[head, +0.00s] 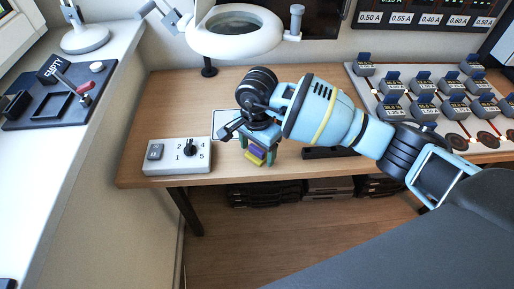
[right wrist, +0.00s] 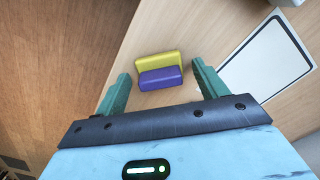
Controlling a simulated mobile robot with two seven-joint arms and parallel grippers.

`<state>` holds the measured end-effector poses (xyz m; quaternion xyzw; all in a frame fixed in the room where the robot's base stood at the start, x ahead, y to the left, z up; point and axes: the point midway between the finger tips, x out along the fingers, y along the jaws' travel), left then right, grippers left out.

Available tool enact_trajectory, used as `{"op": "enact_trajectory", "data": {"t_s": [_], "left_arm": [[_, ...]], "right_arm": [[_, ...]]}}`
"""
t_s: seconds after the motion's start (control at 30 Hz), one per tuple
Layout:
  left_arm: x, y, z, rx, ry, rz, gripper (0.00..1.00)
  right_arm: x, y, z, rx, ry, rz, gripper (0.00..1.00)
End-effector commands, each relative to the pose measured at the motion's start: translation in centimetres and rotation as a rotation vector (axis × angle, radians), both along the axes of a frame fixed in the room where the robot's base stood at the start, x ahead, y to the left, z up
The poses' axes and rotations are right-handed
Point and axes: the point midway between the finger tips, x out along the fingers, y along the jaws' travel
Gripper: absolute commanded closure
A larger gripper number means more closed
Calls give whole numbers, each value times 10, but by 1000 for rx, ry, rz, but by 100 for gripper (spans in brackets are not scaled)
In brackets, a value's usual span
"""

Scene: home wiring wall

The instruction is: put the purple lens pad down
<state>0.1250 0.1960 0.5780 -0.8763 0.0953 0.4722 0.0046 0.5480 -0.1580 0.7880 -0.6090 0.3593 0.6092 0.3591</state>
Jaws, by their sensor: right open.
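The purple lens pad (head: 257,152) is a small purple block with a yellow part (head: 254,160) against it, near the front edge of the wooden table. In the right wrist view the purple pad (right wrist: 162,78) appears to lie on the wood, with the yellow part (right wrist: 158,60) along its far side. My right gripper (head: 257,149) points down over it. Its two green fingers (right wrist: 158,88) are spread to either side, with visible gaps to the pad. My left gripper is not in view.
A white mat with a dark outline (right wrist: 268,50) lies beside the pad. A grey dial box (head: 178,157) stands to the left on the wooden table (head: 135,178). A ring magnifier lamp (head: 235,43) hangs behind.

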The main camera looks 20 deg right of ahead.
Motion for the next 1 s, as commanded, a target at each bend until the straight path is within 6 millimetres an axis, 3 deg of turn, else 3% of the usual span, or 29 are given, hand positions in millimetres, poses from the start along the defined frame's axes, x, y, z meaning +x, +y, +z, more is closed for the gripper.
{"op": "enact_trajectory", "data": {"t_s": [0.6,0.8,1.0], "left_arm": [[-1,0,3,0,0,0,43],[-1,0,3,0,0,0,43],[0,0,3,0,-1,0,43]], "right_arm": [[1,0,105,1,-4,1,28],[0,0,119,1,-2,0,28],[0,0,121,0,-1,0,28]]}}
